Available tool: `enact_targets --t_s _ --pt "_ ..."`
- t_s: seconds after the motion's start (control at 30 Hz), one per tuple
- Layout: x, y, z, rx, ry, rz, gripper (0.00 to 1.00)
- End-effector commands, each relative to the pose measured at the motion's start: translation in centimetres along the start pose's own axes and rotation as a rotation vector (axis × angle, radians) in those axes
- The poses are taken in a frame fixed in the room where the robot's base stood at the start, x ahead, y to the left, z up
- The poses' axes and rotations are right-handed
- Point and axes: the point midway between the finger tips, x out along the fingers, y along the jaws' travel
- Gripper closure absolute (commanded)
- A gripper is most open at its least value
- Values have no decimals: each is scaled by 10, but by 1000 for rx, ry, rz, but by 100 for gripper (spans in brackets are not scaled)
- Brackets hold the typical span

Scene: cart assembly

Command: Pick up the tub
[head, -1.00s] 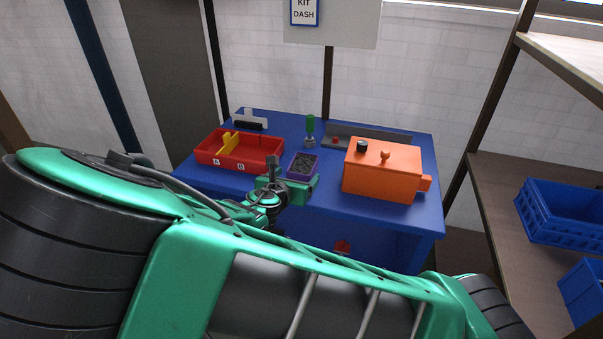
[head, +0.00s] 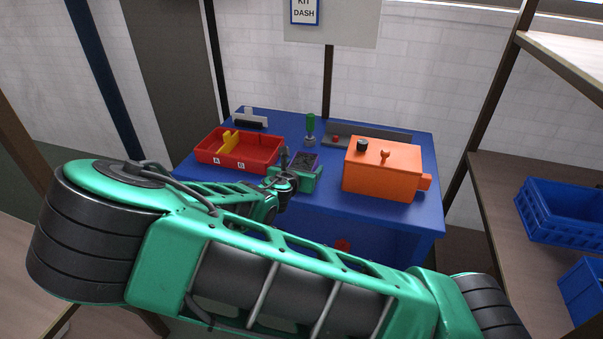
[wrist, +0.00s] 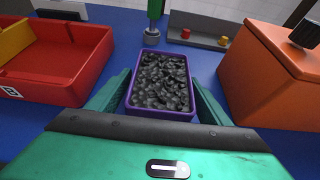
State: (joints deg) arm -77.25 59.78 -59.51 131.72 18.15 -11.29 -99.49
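The tub (wrist: 160,112) is a small purple open box filled with dark grey pieces. It stands on the blue table between the red tray and the orange box. In the head view the tub (head: 317,157) is partly hidden behind my gripper (head: 300,176). In the wrist view my gripper (wrist: 160,95) is open, with one green finger on each side of the tub's near half. Narrow gaps seem to show between the fingers and the tub walls.
A red tray (head: 262,163) with a yellow divider is on the left. An orange box (head: 380,185) with knobs stands close on the right. A green-handled tool (head: 311,124) stands behind the tub. Blue crates (head: 565,225) sit on the right shelf.

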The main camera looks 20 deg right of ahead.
Motion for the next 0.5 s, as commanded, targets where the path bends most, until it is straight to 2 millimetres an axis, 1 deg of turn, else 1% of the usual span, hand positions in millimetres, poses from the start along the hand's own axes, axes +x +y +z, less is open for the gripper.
enact_targets --t_s 0.03,0.07,0.1,0.13,0.5 --pt "0 0 0 0 0 0 41" --pt "0 0 0 0 0 0 48" --pt "0 0 0 0 0 0 58" --pt "0 0 0 0 0 0 64" --pt "-1 0 2 1 0 0 64"
